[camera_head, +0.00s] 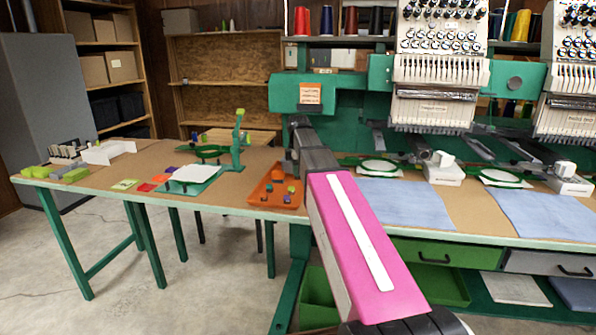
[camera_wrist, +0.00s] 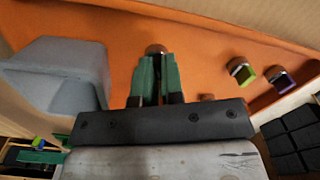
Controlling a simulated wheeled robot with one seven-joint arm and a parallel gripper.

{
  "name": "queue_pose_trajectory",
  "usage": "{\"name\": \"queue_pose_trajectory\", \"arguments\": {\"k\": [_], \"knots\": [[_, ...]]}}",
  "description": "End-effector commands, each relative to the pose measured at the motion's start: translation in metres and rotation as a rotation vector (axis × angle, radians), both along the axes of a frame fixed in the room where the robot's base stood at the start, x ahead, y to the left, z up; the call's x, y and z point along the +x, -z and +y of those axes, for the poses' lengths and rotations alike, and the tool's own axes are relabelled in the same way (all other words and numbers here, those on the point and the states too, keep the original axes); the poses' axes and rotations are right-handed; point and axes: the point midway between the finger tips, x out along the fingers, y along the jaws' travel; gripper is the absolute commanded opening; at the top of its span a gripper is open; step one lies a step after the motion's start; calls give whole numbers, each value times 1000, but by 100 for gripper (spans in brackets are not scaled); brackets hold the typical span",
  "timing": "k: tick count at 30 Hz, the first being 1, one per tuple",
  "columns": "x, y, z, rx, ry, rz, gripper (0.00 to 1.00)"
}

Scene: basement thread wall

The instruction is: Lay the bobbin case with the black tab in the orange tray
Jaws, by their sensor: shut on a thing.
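The orange tray (camera_head: 256,198) lies on the table left of my arm in the head view. In the wrist view its orange floor (camera_wrist: 200,35) fills the space beyond my gripper. My gripper (camera_wrist: 157,62) has green fingers closed together on a small brownish, metallic-looking piece (camera_wrist: 156,49) at their tips. Most of that piece is hidden by the fingers, and I cannot see a black tab on it. A case with a green tab (camera_wrist: 241,71) and one with a purple tab (camera_wrist: 281,80) lie right of the fingers. In the head view my fingertips are not clear.
A small orange-brown piece (camera_wrist: 207,97) lies near my gripper's right side. A large grey block-like shape (camera_wrist: 55,75) stands left of the fingers. The green hoop stand (camera_head: 237,150) is left of the tray. The embroidery machine (camera_head: 440,70) stands at the right.

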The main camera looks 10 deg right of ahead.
Motion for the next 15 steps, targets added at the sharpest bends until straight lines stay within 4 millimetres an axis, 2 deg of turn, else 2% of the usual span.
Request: {"name": "queue_pose_trajectory", "arguments": {"k": [15], "knots": [[0,9,0,0,0,0,0]]}}
